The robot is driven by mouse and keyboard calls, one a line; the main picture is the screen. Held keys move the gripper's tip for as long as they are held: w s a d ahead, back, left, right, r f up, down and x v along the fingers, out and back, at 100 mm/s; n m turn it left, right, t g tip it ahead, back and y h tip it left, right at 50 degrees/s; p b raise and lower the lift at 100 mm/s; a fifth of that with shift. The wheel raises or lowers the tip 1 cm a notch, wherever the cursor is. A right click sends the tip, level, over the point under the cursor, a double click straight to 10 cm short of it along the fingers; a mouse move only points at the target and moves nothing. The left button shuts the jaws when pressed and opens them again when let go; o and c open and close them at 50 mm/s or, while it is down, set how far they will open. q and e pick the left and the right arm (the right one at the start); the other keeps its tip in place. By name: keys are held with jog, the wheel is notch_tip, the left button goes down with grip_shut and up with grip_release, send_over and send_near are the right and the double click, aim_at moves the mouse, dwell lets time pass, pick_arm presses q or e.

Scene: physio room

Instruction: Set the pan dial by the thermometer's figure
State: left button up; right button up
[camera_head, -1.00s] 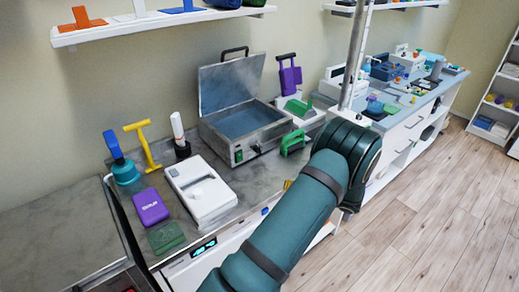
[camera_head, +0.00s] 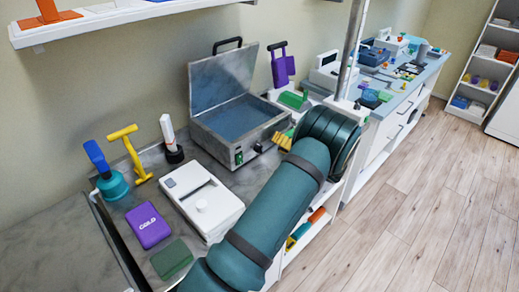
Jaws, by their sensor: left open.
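The pan (camera_head: 240,125) is a grey metal box with its lid (camera_head: 222,80) raised, standing on the counter. Its front has a green-lit switch and a small dark dial (camera_head: 258,147); the dial's setting is too small to read. A white stick in a black stand (camera_head: 172,140) may be the thermometer; no figure on it is legible. My teal arm covers the lower middle. A yellow part, seemingly my left gripper (camera_head: 283,140), shows beside the pan's front right corner, right of the dial; it looks empty, and my arm hides the rest. My right gripper is out of view.
Left of the pan stand a yellow T-handled tool (camera_head: 130,153), a blue-handled teal tool (camera_head: 107,172), a purple COLD pack (camera_head: 148,225), a green block (camera_head: 171,259) and a white device (camera_head: 203,198). A metal post (camera_head: 351,50) rises behind my elbow. A shelf overhangs the upper left.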

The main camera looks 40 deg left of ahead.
pick_arm(q)
jog(key=b, duration=0.1)
send_near(262, 153)
jog(key=a, duration=0.1)
jog(key=a+r, duration=0.1)
jog(key=a, duration=0.1)
jog(key=shift+w, duration=0.25)
jog(key=a, duration=0.7)
jog(key=shift+s+a+b, duration=0.1)
jog(key=shift+a+b, duration=0.15)
jog(key=shift+b, duration=0.1)
grip_shut()
